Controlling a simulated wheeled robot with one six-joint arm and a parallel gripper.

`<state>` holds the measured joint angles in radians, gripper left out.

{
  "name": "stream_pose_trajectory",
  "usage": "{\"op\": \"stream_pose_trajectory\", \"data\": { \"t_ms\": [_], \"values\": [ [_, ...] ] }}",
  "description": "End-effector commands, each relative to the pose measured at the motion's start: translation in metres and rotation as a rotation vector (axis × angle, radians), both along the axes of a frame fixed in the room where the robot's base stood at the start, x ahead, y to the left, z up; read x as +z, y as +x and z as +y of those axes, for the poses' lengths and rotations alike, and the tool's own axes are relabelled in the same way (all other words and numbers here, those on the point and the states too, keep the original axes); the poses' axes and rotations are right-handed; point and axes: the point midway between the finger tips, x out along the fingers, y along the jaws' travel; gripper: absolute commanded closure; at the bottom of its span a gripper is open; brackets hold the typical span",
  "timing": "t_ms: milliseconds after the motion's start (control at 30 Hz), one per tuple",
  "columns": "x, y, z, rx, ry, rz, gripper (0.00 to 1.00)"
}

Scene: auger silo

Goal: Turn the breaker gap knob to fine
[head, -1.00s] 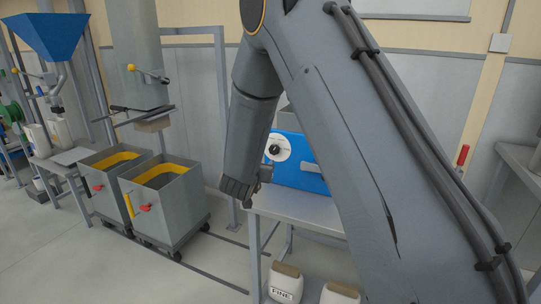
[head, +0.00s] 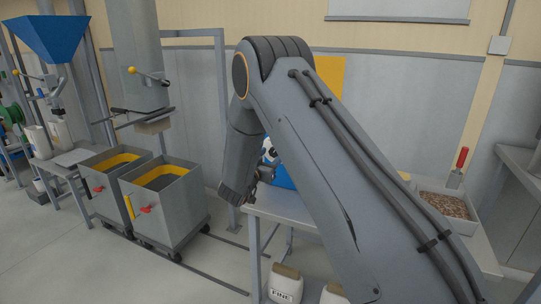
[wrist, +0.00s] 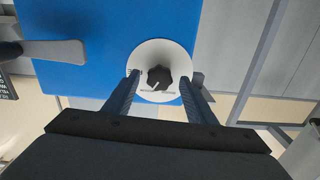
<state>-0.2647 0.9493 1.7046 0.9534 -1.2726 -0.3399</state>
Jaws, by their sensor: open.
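The breaker gap knob (wrist: 160,77) is a dark lobed knob on a round white dial plate (wrist: 160,58) on the front of a blue machine (wrist: 85,35). In the wrist view my gripper (wrist: 160,85) is open, with one finger on each side of the knob and space between fingers and knob. I cannot tell whether the fingertips reach as far out as the knob.
A grey lever handle (wrist: 60,52) sticks out from the blue face. The machine stands on a grey table (head: 285,207), with a sack labelled FINE (head: 284,284) below. Two grey wheeled bins (head: 165,205) stand to the left. A tray of grain (head: 445,205) is at the right.

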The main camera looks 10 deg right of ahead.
Motion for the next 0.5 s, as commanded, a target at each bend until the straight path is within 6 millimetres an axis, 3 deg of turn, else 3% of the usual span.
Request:
{"op": "stream_pose_trajectory", "data": {
  "t_ms": [300,500],
  "values": [
    [0.0003,0.0031,-0.0023,0.001,0.0,0.0,0.49],
    [0.0003,0.003,-0.0021,0.001,0.0,0.0,0.81]
  ]
}}
